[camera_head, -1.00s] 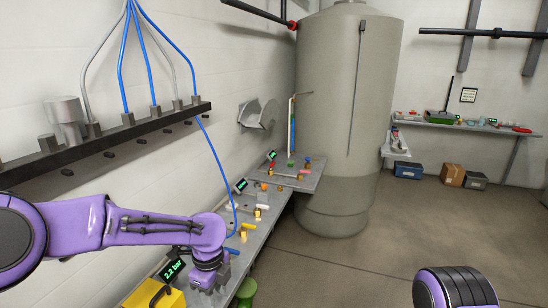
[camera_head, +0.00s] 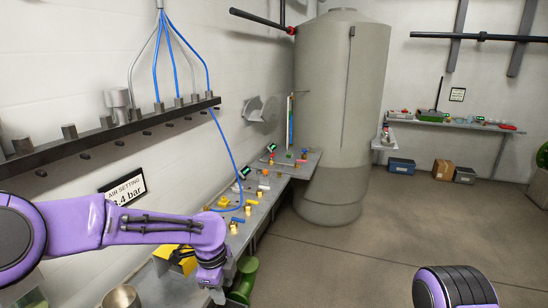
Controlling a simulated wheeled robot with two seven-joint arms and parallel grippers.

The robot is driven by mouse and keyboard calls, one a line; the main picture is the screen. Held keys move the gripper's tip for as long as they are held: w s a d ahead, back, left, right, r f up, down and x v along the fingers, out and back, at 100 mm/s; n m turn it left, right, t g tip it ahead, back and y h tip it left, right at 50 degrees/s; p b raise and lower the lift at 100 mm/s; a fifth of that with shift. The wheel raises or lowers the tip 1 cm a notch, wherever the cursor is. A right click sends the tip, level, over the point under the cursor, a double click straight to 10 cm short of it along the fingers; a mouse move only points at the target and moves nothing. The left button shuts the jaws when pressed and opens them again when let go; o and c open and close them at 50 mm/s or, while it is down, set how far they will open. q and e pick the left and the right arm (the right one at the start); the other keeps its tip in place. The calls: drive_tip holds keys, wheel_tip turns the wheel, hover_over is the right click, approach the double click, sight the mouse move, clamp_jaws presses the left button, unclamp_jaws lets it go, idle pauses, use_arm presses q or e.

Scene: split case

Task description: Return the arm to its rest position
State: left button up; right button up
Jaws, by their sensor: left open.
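My left arm (camera_head: 150,226), purple with black joints, reaches in from the left edge and bends down at the wrist. My left gripper (camera_head: 217,293) points down at the front edge of the wall bench, in front of a yellow box (camera_head: 178,258). It is small and partly hidden by the wrist; I see nothing held in it. Part of my right arm (camera_head: 455,288) shows at the bottom right; its gripper is out of view.
A grey bench (camera_head: 245,228) with small coloured valves runs along the left wall. A green object (camera_head: 243,281) stands beside my gripper and a metal pot (camera_head: 121,298) is at the bottom left. A big grey tank (camera_head: 340,110) stands behind. The middle floor (camera_head: 340,262) is clear.

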use_arm(q)
drive_tip(key=w+d+f+n+t+h, duration=0.1)
drive_tip(key=d+f+n+t+h, duration=0.25)
drive_tip(key=n, duration=0.55)
drive_tip(key=s+a+f+n+t+y+b, duration=0.1)
drive_tip(key=s+a+f+n, duration=0.15)
drive_tip(key=f+n, duration=0.3)
drive_tip(key=s+a+f+n+t+y+b, duration=0.1)
drive_tip(key=s+a+f+n, duration=0.15)
drive_tip(key=f+n, duration=0.35)
drive_tip(key=s+a+f+n+g+y+b, duration=0.1)
drive_tip(key=s+a+f+n+y, duration=0.1)
drive_tip(key=s+a+f, duration=0.3)
drive_tip(key=s+a+f+n+g+y+b, duration=0.1)
drive_tip(key=s+a+f, duration=0.4)
drive_tip(key=s, duration=0.9)
drive_tip(key=s+a+f+n+g+y+b, duration=0.1)
drive_tip(key=s+a+f+n+y, duration=0.2)
drive_tip(key=s, duration=0.7)
wheel_tip(320, 180, down, 2)
drive_tip(key=a, duration=0.2)
drive_tip(key=shift+s+a, duration=0.2)
drive_tip(key=shift+a, duration=0.2)
